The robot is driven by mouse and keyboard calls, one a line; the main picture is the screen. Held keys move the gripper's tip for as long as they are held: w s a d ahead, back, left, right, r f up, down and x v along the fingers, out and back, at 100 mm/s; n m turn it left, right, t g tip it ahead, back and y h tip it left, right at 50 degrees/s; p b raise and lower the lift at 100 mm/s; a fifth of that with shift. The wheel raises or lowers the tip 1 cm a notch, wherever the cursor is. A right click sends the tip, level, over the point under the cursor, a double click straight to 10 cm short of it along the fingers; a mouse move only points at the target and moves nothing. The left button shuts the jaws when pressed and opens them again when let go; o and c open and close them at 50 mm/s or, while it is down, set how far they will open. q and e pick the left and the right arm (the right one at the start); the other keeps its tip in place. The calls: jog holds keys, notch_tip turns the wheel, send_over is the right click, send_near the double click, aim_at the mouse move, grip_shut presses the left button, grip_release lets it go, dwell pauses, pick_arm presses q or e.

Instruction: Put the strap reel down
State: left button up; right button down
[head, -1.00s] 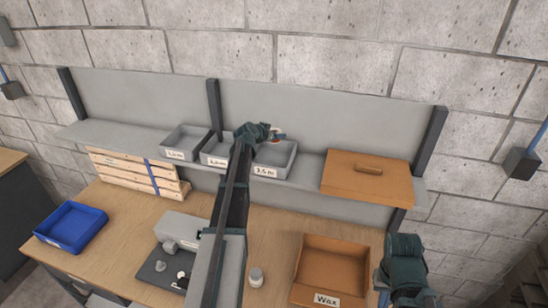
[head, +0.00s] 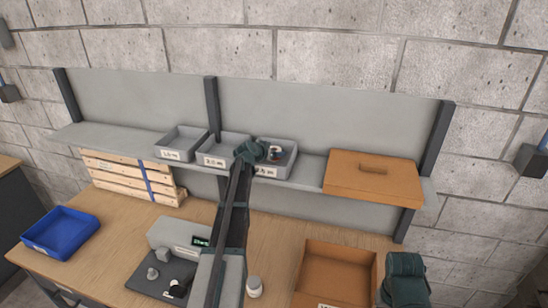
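A small dark, white and reddish item (head: 275,153), which looks like the strap reel, is at the rightmost grey bin (head: 290,165) on the shelf. It is small and partly hidden, so I cannot tell whether it rests on the bin floor. My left gripper (head: 266,152) reaches over the bin's left side and is right against the item. Its fingers are too small and hidden to show whether they hold it. My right arm is at the lower right, and its gripper fingers are not visible.
Two more labelled grey bins, the left (head: 181,140) and middle (head: 222,148), stand beside it. A lidded orange box (head: 372,178) is right on the shelf. Below are an open orange box (head: 340,265), white jar (head: 254,286), scale (head: 175,238), blue tray (head: 62,230) and wooden slats (head: 130,175).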

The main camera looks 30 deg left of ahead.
pick_arm(q)
jog(key=shift+r, duration=0.15)
jog(key=shift+f, duration=0.3)
jog(key=o, duration=1.5)
jog(key=shift+r, duration=0.1)
jog(key=shift+r, duration=0.15)
jog(key=shift+s+r, duration=0.15)
jog(key=p+v, duration=0.6)
jog(key=v, duration=0.5)
jog(key=shift+s+r, duration=0.15)
jog(key=shift+s, duration=0.25)
